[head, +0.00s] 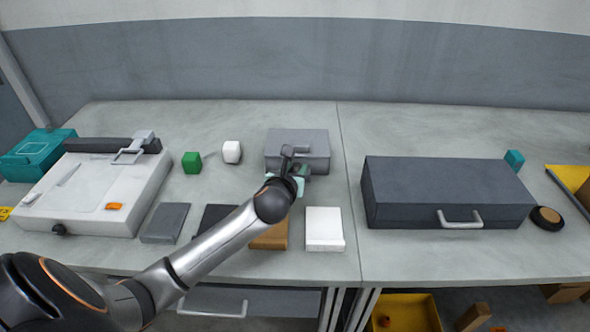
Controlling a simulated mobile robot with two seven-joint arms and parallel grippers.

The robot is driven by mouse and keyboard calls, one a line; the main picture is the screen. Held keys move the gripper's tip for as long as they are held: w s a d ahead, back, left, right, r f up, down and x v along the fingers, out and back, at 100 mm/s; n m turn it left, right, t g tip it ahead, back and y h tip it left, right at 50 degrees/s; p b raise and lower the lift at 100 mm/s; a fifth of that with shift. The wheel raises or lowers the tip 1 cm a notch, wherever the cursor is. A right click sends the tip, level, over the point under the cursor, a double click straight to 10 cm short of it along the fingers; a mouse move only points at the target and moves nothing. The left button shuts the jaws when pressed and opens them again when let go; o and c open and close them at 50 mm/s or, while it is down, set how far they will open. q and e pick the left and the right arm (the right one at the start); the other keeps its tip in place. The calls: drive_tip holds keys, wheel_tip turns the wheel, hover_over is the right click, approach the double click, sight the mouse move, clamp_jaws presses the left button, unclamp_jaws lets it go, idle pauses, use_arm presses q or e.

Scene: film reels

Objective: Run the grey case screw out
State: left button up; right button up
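The grey case (312,140) is a small closed box at the middle back of the table. My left gripper (291,158) is at the front side of this case, reaching in from the lower left. The wrist and gripper cover part of the case's front, and I cannot make out a screw there. The fingers are too small and dark to tell whether they are open or shut, or whether they touch the case. A teal patch shows beside the gripper, and I cannot tell what it is. My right gripper is not in view.
A large dark case (445,185) with a handle stands to the right. A white device (90,195) stands left, by a teal box (35,155). Green (192,162) and white (232,151) blocks sit left of the grey case. Several flat boxes, including a white one (324,228), lie in front.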

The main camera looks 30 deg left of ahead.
use_arm(q)
drive_tip(key=shift+w, duration=0.1)
drive_tip(key=shift+c, duration=0.3)
clamp_jaws()
